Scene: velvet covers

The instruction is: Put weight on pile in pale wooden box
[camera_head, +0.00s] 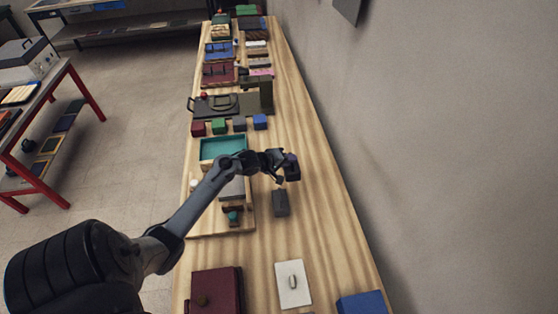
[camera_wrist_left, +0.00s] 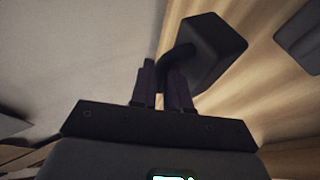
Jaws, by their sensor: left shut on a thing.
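In the head view, my left gripper (camera_head: 281,171) is above the right part of the wooden table. It is shut on the handle of a dark weight (camera_head: 291,167). The wrist view shows the fingers (camera_wrist_left: 162,85) closed at the curved handle of this dark block (camera_wrist_left: 215,48), which hangs tilted. A second grey block (camera_head: 280,203) stands on the table just below; it also shows in the wrist view (camera_wrist_left: 299,38).
Small red, green, grey and blue blocks (camera_head: 260,121) stand behind the teal box. A maroon box (camera_head: 216,290), a white plate with a handle (camera_head: 293,284) and a blue block (camera_head: 363,303) lie in front. The wall is close on the right.

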